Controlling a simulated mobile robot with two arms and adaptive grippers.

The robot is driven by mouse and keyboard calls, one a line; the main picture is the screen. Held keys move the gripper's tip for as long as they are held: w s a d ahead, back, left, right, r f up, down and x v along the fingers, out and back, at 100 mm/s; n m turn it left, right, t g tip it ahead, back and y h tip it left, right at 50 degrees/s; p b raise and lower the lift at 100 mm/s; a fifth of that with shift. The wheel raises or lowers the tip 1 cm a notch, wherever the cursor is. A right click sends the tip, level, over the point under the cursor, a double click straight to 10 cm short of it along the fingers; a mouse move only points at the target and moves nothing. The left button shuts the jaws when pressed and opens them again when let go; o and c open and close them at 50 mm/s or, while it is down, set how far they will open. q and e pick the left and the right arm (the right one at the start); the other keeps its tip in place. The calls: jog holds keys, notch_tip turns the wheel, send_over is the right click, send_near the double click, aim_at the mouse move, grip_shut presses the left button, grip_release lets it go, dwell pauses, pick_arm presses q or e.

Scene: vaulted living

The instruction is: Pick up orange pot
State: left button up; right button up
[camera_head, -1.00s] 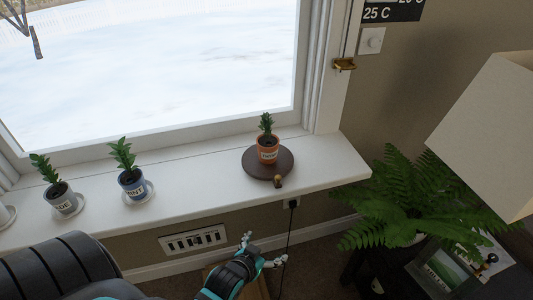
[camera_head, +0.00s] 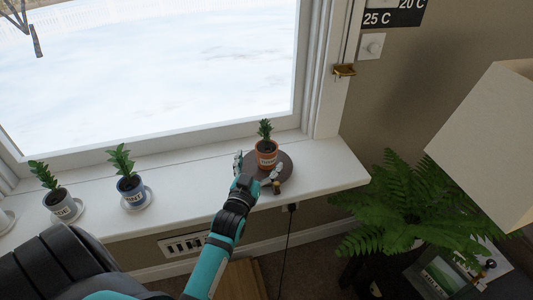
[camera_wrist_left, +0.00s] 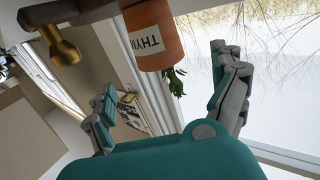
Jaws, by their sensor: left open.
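The orange pot (camera_head: 266,158) holds a green plant and stands upright on a round dark board (camera_head: 285,160) on the white windowsill. In the left wrist view the pot (camera_wrist_left: 152,32) carries a white label that seems to read THYME. My left gripper (camera_head: 257,172) is open at the front of the board, its fingers spread to either side of the pot's near side. In the left wrist view the open fingers (camera_wrist_left: 170,95) stand apart, with the pot beyond and between them, not gripped. My right gripper is not in view.
A blue pot (camera_head: 131,188) and a grey pot (camera_head: 62,204) stand on saucers farther left on the sill. A small brass knob (camera_wrist_left: 60,48) sits at the board's edge. A fern (camera_head: 400,200) and a lampshade (camera_head: 490,140) are at the right.

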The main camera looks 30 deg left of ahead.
aim_at(267, 147)
pick_arm(q)
jog(key=x, duration=0.3)
jog(key=p+x, duration=0.1)
jog(key=x, duration=0.3)
jog(key=shift+w+a+f, duration=0.15)
jog(key=shift+w+f, duration=0.1)
jog(key=shift+w, duration=0.05)
jog(key=shift+s, duration=0.1)
jog(key=shift+c, duration=1.4)
jog(key=c, duration=1.1)
jog(key=shift+r, duration=0.1)
jog(key=shift+c, duration=1)
